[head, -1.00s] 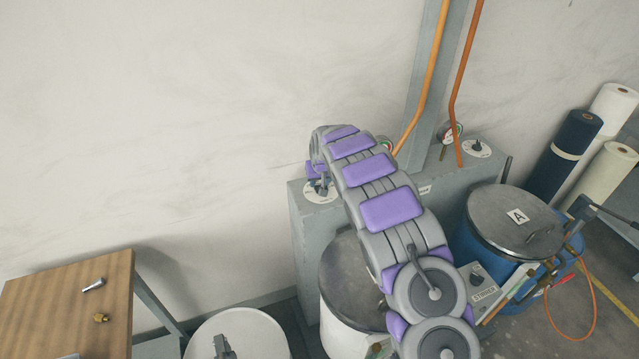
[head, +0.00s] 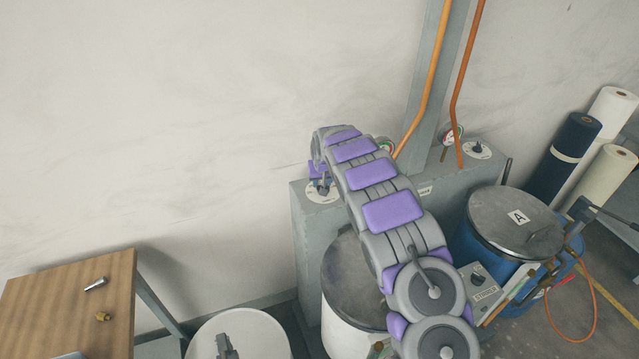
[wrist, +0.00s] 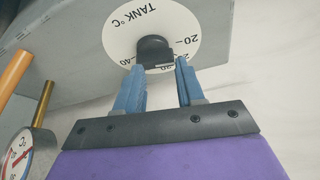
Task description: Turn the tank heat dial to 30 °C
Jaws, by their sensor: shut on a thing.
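The tank heat dial is a white disc (wrist: 120,38) marked "TANK °C" in the wrist view, with numbers around its rim. Its black knob (wrist: 154,48) is at the disc's middle. My gripper (wrist: 158,66) has its two blue fingers on either side of the knob, shut on it. The number nearest the fingertips is partly covered; 20 shows to the right and 40 to the left. In the head view the dial (head: 322,196) sits on top of the grey cabinet's left end, partly hidden by my arm.
The grey cabinet (head: 318,238) stands against the wall. A gauge (wrist: 18,152) and an orange pipe (wrist: 14,72) are close to the left of my gripper. A second dial (head: 477,150) is at the cabinet's right. Lidded drums stand in front.

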